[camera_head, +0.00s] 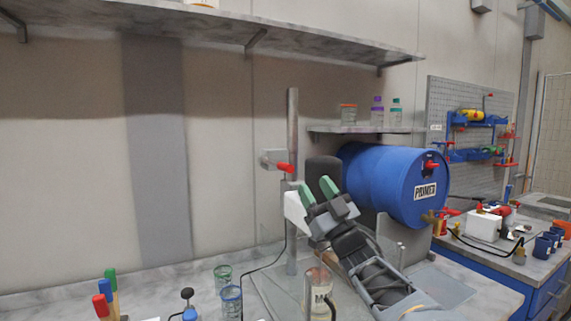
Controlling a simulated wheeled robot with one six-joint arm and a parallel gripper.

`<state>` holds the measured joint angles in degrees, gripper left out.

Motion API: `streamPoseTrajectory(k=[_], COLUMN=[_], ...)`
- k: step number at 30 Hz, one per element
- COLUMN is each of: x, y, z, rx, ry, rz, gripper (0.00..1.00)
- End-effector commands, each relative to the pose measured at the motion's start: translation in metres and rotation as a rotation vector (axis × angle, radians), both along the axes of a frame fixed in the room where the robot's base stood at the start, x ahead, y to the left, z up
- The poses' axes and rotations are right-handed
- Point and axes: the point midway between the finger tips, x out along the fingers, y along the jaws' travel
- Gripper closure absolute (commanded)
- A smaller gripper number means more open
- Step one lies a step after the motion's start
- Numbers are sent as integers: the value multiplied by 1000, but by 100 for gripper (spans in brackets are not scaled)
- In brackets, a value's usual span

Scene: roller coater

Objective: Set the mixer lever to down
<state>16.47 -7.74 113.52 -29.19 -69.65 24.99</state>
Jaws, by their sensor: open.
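A red-handled lever (285,168) sticks out to the right from a small grey box (270,158), close to the upright metal post (292,120). It looks roughly level, tilted slightly down; I take it as the mixer lever. A dark cylinder (322,170), apparently the mixer's motor, stands right of the post, partly behind my gripper. My gripper (317,190) has green fingertips, spread apart and empty. It is to the right of and slightly below the red handle in the picture, apart from it. A white part (296,212) beside the post is partly hidden by my gripper.
A blue primer drum (385,180) lies to the right, below a small shelf (350,130) with bottles. Glass cups (231,300) and colored handles (103,290) are at the front left. The wall left of the lever is clear.

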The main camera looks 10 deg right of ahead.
Motion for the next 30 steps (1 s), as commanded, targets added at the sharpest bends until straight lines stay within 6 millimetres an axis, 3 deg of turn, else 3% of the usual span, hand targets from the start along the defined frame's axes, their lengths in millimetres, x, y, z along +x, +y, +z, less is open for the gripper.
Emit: streamPoseTrajectory(k=[11,18,30], x=[74,93,103], y=[31,39,43], z=[3,27,36], rx=[1,-1,-1], ry=[1,-2,-1], rz=[0,-3,-3], gripper=[52,52,52])
